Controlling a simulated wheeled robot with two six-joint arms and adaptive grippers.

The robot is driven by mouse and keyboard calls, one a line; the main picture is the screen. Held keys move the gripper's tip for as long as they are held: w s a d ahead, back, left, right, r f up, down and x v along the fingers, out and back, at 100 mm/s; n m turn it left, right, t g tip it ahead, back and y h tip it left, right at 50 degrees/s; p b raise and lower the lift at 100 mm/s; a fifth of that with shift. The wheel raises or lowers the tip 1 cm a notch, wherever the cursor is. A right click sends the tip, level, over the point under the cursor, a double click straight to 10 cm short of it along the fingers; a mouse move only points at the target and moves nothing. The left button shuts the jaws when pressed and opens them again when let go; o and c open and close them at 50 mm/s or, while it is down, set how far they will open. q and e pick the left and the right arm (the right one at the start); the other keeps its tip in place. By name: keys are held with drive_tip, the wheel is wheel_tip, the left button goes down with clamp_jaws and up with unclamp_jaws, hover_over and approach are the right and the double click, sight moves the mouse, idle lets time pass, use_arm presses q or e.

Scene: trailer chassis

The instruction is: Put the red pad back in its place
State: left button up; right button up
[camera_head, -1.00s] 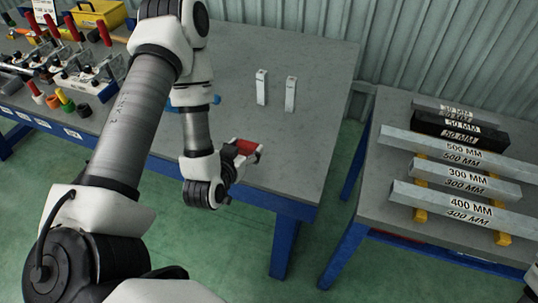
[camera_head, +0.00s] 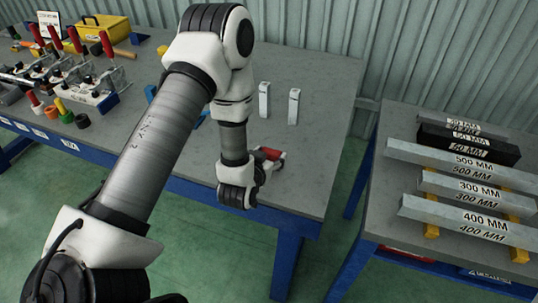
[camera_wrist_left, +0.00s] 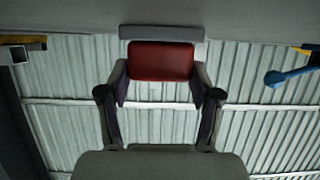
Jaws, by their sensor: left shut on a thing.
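The red pad (camera_head: 271,152) is in my left gripper (camera_head: 266,160), above the front right part of the grey workbench in the head view. My own wrist hides much of the gripper there. In the left wrist view the red pad (camera_wrist_left: 160,61) lies between the two fingers of my left gripper (camera_wrist_left: 160,84), which is shut on it. A light grey strip (camera_wrist_left: 162,32) shows just beyond the pad; I cannot tell whether they touch. My right gripper is not in view.
Two upright metal posts (camera_head: 264,100) (camera_head: 294,106) stand on the workbench (camera_head: 325,90) behind the gripper. Red-handled clamps (camera_head: 85,80) and a yellow toolbox (camera_head: 103,27) are at left. A second table at right holds labelled bars (camera_head: 450,158). A gap separates the tables.

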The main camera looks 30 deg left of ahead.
use_arm(q)
drive_tip(key=o, duration=1.4)
drive_tip(key=shift+o, duration=0.5)
drive_tip(key=shift+f, duration=0.1)
